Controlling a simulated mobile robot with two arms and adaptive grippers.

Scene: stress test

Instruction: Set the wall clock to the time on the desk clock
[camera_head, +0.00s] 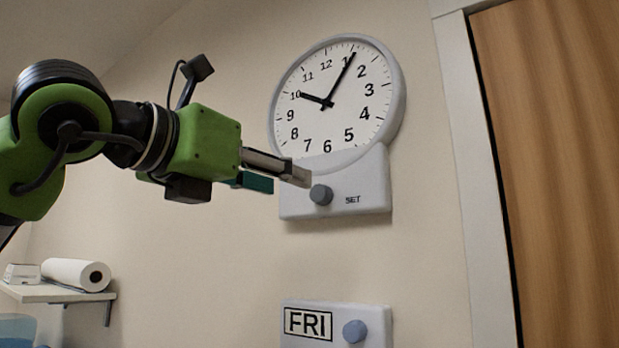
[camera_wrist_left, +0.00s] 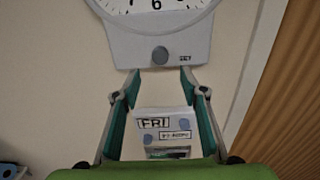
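The round white wall clock (camera_head: 335,100) hangs on the wall; its short hand points near 10 and its long hand near 1. Below its dial is a panel with a grey knob (camera_head: 321,195) marked SET. In the wrist view the knob (camera_wrist_left: 160,55) shows just beyond and between my left fingertips. My left gripper (camera_head: 284,181) is open and empty, its tips just left of the knob in the head view. In the wrist view its fingers (camera_wrist_left: 159,72) stand apart. No desk clock can be made out for certain. My right gripper is not in view.
A FRI panel (camera_head: 307,322) with a blue-grey knob (camera_head: 355,331) is on the wall below the clock. A shelf (camera_head: 50,295) at left holds a paper roll (camera_head: 75,273) and a small white box (camera_head: 21,273). A wooden door (camera_head: 560,150) with a white frame is at right.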

